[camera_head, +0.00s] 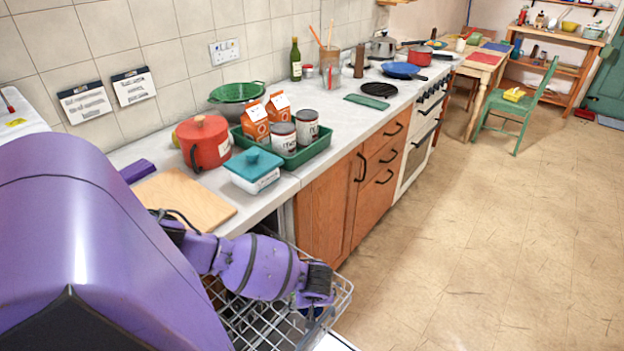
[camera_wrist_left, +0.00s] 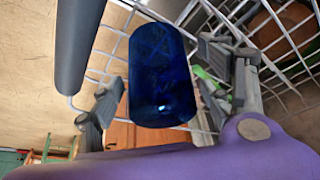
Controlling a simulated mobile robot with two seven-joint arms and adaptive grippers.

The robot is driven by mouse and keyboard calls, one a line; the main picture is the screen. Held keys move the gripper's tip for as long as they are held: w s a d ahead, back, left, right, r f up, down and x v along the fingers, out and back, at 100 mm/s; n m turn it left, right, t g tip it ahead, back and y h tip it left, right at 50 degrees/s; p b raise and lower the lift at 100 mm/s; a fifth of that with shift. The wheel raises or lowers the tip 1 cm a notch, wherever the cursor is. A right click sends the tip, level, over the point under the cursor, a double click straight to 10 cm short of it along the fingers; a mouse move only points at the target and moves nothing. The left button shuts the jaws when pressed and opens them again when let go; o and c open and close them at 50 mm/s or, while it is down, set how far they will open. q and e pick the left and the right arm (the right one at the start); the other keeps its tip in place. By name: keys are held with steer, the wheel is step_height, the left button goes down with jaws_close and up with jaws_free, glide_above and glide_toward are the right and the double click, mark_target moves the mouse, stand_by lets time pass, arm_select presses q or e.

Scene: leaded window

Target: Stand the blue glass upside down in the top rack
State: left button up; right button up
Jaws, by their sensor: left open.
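The blue glass (camera_wrist_left: 162,75) is dark, see-through blue and fills the middle of the left wrist view. My left gripper (camera_wrist_left: 165,98) is open, with one finger on each side of the glass. Whether the fingers touch it I cannot tell. In the head view my left gripper (camera_head: 317,296) hangs over the white wire rack (camera_head: 343,298) of the dishwasher, and a small bit of blue shows below it. The rack's wires (camera_wrist_left: 283,52) also show behind the glass. My arm hides much of the rack. My right gripper is not in view.
The counter beside the rack holds a wooden board (camera_head: 180,200), a teal-lidded box (camera_head: 254,168), a red pot (camera_head: 204,142) and a green tray (camera_head: 318,148) with cans and cartons. Wooden cabinets (camera_head: 330,205) stand just beyond the rack. The floor (camera_head: 470,240) at the right is clear.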

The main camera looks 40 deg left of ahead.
arm_select(q)
steer(key=v, duration=1.1)
steer(key=shift+r, duration=0.35)
steer(key=shift+s, duration=0.1)
